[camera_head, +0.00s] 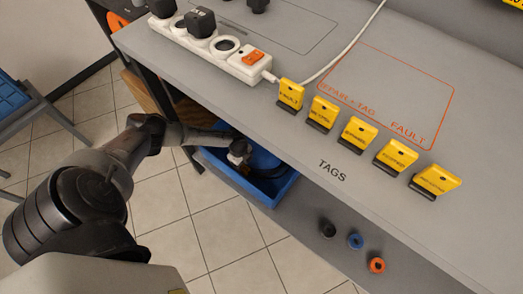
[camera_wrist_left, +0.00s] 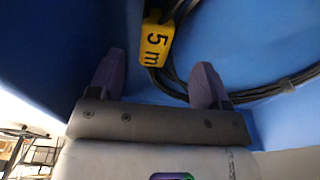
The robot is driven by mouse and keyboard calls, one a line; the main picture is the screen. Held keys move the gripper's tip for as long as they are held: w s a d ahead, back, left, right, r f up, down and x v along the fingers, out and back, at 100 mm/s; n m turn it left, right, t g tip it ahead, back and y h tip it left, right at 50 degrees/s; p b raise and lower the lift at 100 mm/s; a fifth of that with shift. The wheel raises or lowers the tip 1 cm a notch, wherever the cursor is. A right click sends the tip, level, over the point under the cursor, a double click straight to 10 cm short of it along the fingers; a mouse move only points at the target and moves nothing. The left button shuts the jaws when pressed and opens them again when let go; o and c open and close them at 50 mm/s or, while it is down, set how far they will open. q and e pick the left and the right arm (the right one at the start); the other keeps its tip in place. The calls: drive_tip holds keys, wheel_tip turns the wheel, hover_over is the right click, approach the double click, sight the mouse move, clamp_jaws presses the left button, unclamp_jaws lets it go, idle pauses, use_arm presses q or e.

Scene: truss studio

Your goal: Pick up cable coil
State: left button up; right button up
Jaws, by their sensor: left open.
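The cable coil (camera_wrist_left: 178,77) is black, with a yellow tag (camera_wrist_left: 156,42) reading "5 m", and lies in a blue bin (camera_wrist_left: 265,60) in the left wrist view. My left gripper (camera_wrist_left: 158,82) is open, its two fingers apart. The tag and part of the coil show beyond and between the fingertips, with nothing clearly gripped. In the head view my left arm reaches down into the blue bin (camera_head: 268,194) below the bench top, where the left gripper (camera_head: 243,166) is mostly hidden. The coil is not clear there. My right gripper is not in view.
The grey bench top (camera_head: 230,90) overhangs the bin. On it are a white power strip (camera_head: 205,43) with plugs and a row of several yellow tags (camera_head: 357,132). Three small round pieces (camera_head: 355,241) sit on the lower grey surface.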

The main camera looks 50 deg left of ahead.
sight(244, 167)
use_arm(q)
drive_tip(key=f+b, duration=0.3)
drive_tip(key=f, duration=0.1)
drive_tip(key=shift+s+d, duration=0.15)
drive_tip(key=shift+d, duration=0.1)
drive_tip(key=shift+f+b, duration=0.45)
drive_tip(key=shift+f, duration=0.1)
drive_tip(key=shift+r, duration=0.1)
drive_tip(key=shift+c, duration=0.5)
drive_tip(key=shift+c, duration=1.4)
drive_tip(key=c, duration=0.8)
